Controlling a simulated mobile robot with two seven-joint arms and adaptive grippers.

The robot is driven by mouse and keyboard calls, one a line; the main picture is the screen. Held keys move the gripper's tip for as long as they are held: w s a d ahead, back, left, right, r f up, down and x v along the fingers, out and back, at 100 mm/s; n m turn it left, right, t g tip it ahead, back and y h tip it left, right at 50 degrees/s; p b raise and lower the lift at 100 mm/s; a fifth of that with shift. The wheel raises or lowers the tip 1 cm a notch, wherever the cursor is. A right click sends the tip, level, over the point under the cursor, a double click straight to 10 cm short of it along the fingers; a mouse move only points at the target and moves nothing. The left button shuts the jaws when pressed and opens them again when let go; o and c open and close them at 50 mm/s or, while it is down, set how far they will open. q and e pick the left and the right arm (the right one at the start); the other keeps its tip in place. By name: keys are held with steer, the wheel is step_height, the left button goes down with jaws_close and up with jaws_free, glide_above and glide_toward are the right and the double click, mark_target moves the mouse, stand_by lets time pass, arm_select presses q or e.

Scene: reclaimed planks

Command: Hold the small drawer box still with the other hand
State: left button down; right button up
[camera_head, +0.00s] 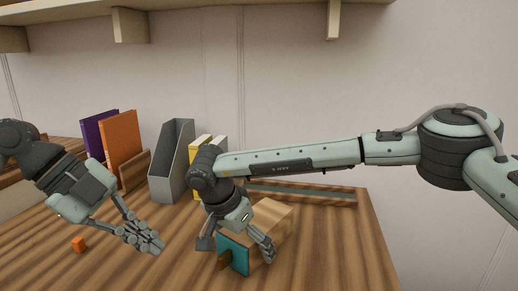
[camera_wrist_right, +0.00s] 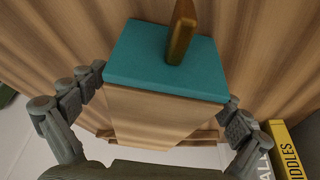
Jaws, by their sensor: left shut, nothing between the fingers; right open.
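The small drawer box (camera_head: 272,218) has a light wooden body, a teal front (camera_head: 236,257) and a brown handle (camera_head: 223,260). It stands on the plank table, and its teal front (camera_wrist_right: 165,62) and handle (camera_wrist_right: 181,30) show in the right wrist view. My right gripper (camera_head: 237,247) is open, with its fingers on either side of the box; I cannot tell whether they touch it. In the right wrist view the fingers (camera_wrist_right: 165,98) flank the box. My left gripper (camera_head: 152,243) is shut and empty, left of the box and apart from it.
Purple (camera_head: 98,134) and orange (camera_head: 121,138) upright books, a grey file holder (camera_head: 172,162) and yellow books (camera_head: 200,146) stand behind. A long low wooden tray (camera_head: 330,196) lies at the back right. A shelf (camera_head: 180,10) hangs above.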

steer(key=p+v, duration=0.2)
steer(key=v, duration=0.4)
steer(key=shift+a+r, duration=0.1)
steer(key=shift+s+a+r, duration=0.1)
steer(key=shift+s+r, duration=0.1)
steer(key=shift+r, duration=0.15)
steer(key=v, duration=1.2)
steer(key=shift+f, duration=0.1)
